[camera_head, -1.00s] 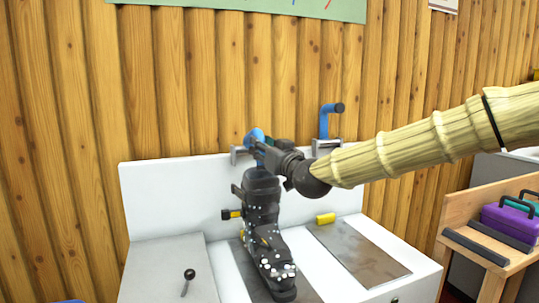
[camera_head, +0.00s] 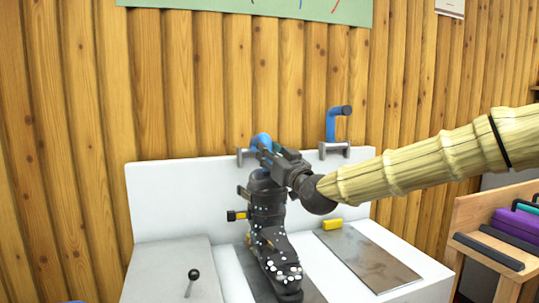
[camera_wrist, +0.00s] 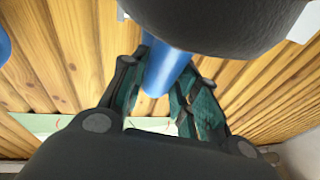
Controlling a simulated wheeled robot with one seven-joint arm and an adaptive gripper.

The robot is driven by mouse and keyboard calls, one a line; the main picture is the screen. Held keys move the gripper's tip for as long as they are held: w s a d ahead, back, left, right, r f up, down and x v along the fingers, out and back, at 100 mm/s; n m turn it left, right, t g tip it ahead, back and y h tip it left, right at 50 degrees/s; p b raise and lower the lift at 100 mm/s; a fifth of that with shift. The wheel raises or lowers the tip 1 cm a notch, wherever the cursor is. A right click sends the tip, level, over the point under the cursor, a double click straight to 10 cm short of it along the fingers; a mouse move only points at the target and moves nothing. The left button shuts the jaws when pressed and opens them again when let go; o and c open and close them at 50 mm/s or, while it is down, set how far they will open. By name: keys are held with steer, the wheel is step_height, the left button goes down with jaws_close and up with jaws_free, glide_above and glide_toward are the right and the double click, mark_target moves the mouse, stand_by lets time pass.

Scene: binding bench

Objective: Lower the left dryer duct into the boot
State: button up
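The left dryer duct (camera_head: 263,140) is a blue tube bent over at the backboard, above the boot. The black boot (camera_head: 268,222) with white dots stands upright on the bench, toe to the front. My gripper (camera_head: 264,150) is at the duct just above the boot's cuff. In the wrist view, its green-padded fingers (camera_wrist: 163,82) lie on both sides of the blue duct (camera_wrist: 168,68) and appear closed on it. A large dark rounded shape, probably the boot cuff (camera_wrist: 220,18), hides the duct's end, so I cannot tell how far in it is.
The right duct (camera_head: 333,122) stands up at its bracket (camera_head: 334,150). A yellow block (camera_head: 332,225) lies by the right grey mat (camera_head: 366,257). A black-knobbed lever (camera_head: 193,280) stands front left. A purple box (camera_head: 512,228) is on a wooden stand at right.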

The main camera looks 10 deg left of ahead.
steer(key=o, duration=0.4)
steer(key=shift+c, duration=0.2)
steer(key=v, duration=1.2)
